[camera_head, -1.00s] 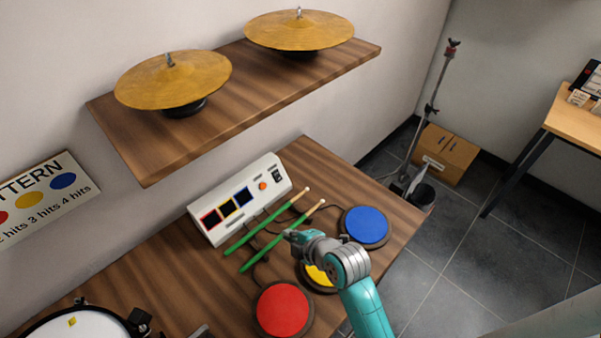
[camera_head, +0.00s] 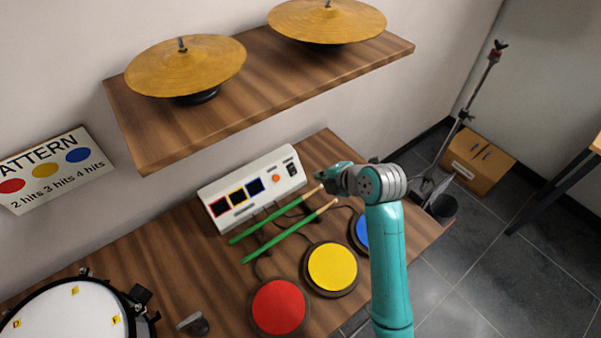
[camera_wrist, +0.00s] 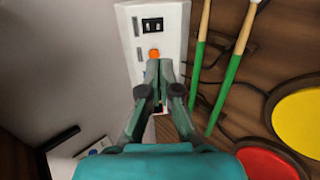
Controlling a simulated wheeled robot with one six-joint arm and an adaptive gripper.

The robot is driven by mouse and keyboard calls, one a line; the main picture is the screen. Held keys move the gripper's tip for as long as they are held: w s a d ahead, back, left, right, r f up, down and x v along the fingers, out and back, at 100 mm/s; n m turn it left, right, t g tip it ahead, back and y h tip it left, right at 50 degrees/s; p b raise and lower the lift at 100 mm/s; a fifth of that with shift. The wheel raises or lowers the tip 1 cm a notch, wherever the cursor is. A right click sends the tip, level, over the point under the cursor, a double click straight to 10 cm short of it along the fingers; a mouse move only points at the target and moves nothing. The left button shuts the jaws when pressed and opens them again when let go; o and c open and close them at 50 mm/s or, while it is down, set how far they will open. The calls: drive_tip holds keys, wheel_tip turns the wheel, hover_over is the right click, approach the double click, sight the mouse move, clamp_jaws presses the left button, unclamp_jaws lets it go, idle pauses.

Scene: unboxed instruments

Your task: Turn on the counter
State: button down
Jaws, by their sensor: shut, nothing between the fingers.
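The counter (camera_head: 225,190) is a white box with red-, yellow- and blue-framed dark displays. An orange button (camera_head: 276,179) and a black rocker switch (camera_head: 292,169) sit at its right end. In the wrist view the switch (camera_wrist: 152,25) lies at the top, with the orange button (camera_wrist: 154,54) below it. My gripper (camera_head: 325,178) is shut and empty, just right of the counter's switch end in the head view. In the wrist view its fingers (camera_wrist: 160,75) overlap the counter's face below the button and hide the displays. I cannot tell whether they touch it.
Two green drumsticks (camera_head: 285,237) lie in front of the counter. Red (camera_head: 279,306), yellow (camera_head: 332,267) and blue (camera_head: 361,232) pads lie on the wooden table; my arm partly hides the blue one. A shelf (camera_head: 160,145) with two cymbals overhangs behind. A drum (camera_head: 70,315) stands at left.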

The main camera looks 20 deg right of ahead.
sight(295, 173)
drive_tip(key=x, duration=1.4)
drive_tip(key=shift+f, duration=0.1)
drive_tip(key=shift+a+f, duration=0.1)
drive_tip(key=shift+f, duration=0.1)
drive_tip(key=shift+r, duration=0.8)
drive_tip(key=shift+r, duration=0.1)
